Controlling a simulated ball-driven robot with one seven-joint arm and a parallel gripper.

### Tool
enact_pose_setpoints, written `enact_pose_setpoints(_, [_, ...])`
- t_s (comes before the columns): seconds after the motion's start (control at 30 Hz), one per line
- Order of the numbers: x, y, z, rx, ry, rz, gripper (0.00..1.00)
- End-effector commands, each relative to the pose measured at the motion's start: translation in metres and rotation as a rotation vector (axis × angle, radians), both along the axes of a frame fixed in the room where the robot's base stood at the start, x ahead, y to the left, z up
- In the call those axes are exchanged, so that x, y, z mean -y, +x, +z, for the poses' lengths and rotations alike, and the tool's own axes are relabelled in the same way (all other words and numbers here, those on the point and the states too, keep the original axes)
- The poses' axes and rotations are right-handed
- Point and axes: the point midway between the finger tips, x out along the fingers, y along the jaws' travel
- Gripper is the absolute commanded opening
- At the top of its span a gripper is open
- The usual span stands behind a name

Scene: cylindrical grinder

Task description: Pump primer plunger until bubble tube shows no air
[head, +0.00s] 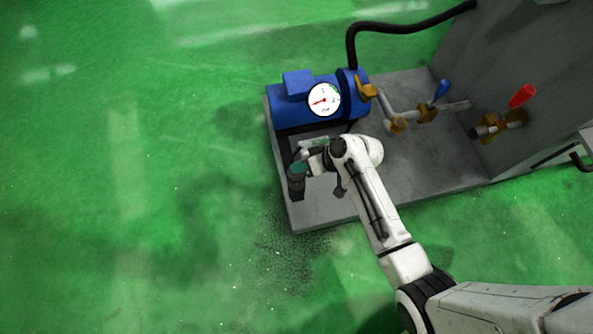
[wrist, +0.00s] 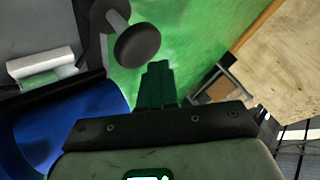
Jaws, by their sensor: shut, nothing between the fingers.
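The plunger knob (wrist: 137,46), dark and round on a grey stem, shows at the top of the wrist view. My gripper (wrist: 158,68) is shut and empty, its fingertips just below and right of the knob. A gap shows between them in the picture; I cannot tell the depth. A pale tube (wrist: 42,66), which looks like the bubble tube, lies at the left. I cannot make out any bubbles in it. In the head view, my arm's end hides part of the area by a dark upright cylinder (head: 297,186) at the plinth's front left corner.
The blue pump (head: 292,107) with a white dial gauge (head: 324,99) stands behind my wrist. To the right are pipes, a blue-handled valve (head: 442,90), a red-handled valve (head: 522,96) and a grey cabinet (head: 515,60). Green floor is open at the left.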

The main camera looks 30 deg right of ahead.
Motion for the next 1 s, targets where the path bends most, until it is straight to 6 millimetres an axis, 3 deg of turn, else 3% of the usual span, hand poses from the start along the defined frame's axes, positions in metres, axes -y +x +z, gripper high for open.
enact_pose_setpoints(1.0, [-0.0003, 0.0000, -0.0081, 0.000, 0.000, 0.000, 0.00])
